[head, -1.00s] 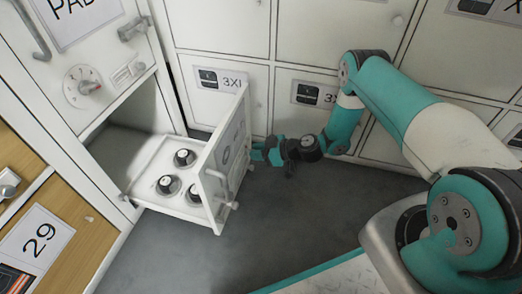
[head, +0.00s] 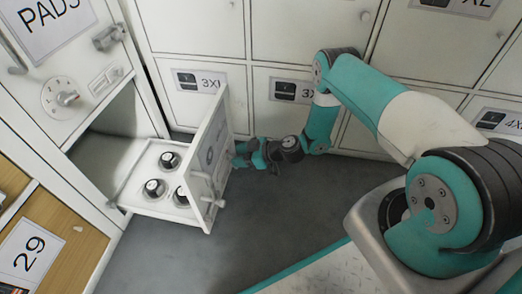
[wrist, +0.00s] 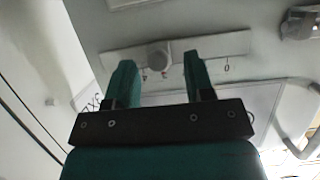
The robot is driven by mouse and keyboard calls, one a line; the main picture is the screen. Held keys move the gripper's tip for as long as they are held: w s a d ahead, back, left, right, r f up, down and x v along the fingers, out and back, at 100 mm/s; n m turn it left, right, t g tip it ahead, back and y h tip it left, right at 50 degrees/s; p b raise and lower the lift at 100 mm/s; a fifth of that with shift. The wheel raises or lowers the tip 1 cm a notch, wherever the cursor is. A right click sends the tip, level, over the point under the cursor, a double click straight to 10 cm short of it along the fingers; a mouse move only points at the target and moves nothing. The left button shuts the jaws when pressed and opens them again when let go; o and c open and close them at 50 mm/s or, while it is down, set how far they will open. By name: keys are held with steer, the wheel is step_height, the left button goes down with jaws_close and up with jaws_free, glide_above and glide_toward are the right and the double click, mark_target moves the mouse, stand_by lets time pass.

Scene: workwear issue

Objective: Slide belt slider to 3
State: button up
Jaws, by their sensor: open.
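The pulled-out drawer (head: 137,200) holds several black-and-white round items (head: 169,160). Its handle (head: 216,200) sticks out low on the front. A dial (head: 62,98) is on the cabinet at left. White lockers (head: 200,105) stand behind; grey floor (head: 270,210) is clear.

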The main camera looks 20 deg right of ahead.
steer(key=p+v, duration=0.7)
steer(key=v, duration=0.9)
steer(key=shift+s+d, duration=0.25)
steer(key=shift+d, duration=0.05)
steer(key=a+r+g+h+p, duration=0.15)
steer(key=a+r+g, duration=0.35)
steer(key=r, duration=1.1)
steer(key=a+r+g+h+p, duration=0.1)
steer(key=a+r+g+p, duration=0.35)
steer(key=r, duration=1.05)
steer(key=s+a+r+m+t+h, duration=0.1)
steer(key=s+a+r+m+h, duration=0.15)
steer(key=s+r, duration=0.7)
steer(key=s+a+r+m+t+h, duration=0.15)
steer(key=s+a+r, duration=0.25)
steer(key=s+r, duration=0.6)
step_height(320, 180, up, 37)
steer(key=p, duration=3.8)
steer(key=shift+s+f+g, duration=0.25)
steer(key=shift+g, duration=0.15)
